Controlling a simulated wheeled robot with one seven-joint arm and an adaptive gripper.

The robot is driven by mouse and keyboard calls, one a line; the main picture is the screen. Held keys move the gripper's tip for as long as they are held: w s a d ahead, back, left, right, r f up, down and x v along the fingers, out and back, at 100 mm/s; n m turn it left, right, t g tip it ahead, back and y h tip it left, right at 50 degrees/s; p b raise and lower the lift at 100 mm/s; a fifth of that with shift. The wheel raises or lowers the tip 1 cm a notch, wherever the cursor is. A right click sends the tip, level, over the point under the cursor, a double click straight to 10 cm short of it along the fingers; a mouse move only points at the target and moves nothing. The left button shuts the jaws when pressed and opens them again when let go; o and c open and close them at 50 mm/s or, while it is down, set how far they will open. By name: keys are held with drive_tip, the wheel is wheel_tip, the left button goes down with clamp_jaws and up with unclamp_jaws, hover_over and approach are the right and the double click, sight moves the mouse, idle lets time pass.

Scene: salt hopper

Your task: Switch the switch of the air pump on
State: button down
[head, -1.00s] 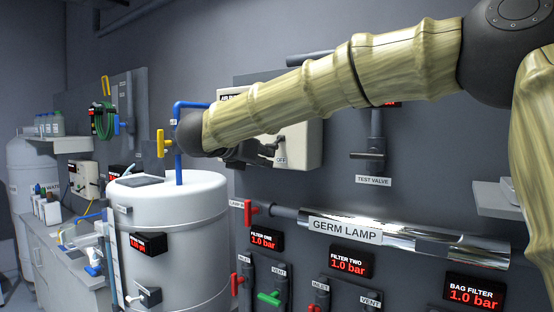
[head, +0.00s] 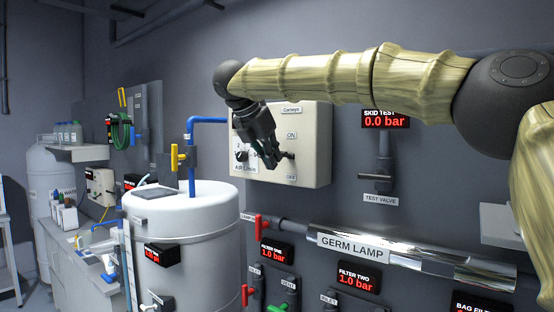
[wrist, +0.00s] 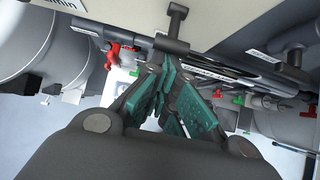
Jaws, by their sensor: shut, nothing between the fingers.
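The air pump (head: 310,150) is a beige box on the grey wall panel, with ON above and OFF below its switch. The switch (head: 288,155) is a dark lever between these labels, partly behind my gripper; I cannot tell clearly which label it is set to. In the wrist view the switch (wrist: 176,28) shows as a dark T-shaped handle just beyond my fingertips. My gripper (head: 272,160) hangs tilted downward in front of the pump, shut and empty, its tips close to the left of the switch. Its teal finger pads (wrist: 168,75) meet below the handle in the wrist view; contact is not visible.
A white tank (head: 185,240) with a blue pipe and a yellow-handled valve (head: 176,158) stands at the left. The test valve (head: 375,177) is to the right of the pump. The germ lamp tube (head: 420,258) and a red handle (head: 259,228) are below.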

drive_tip(key=shift+r, duration=0.25)
drive_tip(key=shift+r+p, duration=0.45)
drive_tip(key=shift+r, duration=0.3)
wheel_tip(320, 180, down, 4)
drive_tip(key=s+a+b, duration=0.2)
drive_tip(key=b, duration=0.2)
drive_tip(key=w+d+r+b+v, duration=0.1)
drive_tip(key=b+v, duration=0.1)
drive_tip(key=v, duration=0.8)
drive_tip(key=shift+s+r, duration=0.1)
drive_tip(key=shift+r, duration=0.05)
